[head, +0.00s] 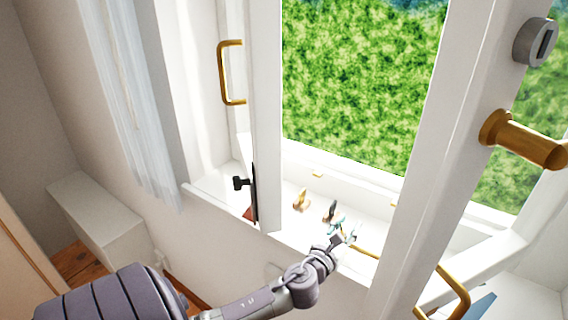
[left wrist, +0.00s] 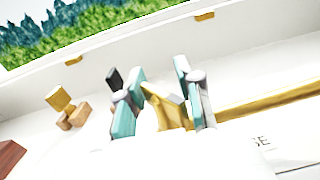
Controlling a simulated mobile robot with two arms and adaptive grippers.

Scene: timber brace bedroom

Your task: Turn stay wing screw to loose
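A brass wing-shaped piece (left wrist: 166,107), which looks like the stay wing screw, stands at the sill in the left wrist view. A brass bar (left wrist: 265,101), apparently the stay, runs right from it; it also shows in the head view (head: 366,252). My left gripper (head: 346,231) reaches the sill from below. Its teal fingers (left wrist: 160,68) are apart, one on each side of the brass piece. A gap shows beside the piece's upper part; contact lower down is unclear. A label ending in "SE" (left wrist: 262,142) lies right of the gripper. My right gripper is not in view.
A small brass-and-wood fitting (head: 301,200) and a dark-topped piece (head: 331,210) stand on the sill near the gripper. The white sash (head: 410,225) with a brass handle (head: 525,141) rises at right. A curtain (head: 133,100) hangs at left.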

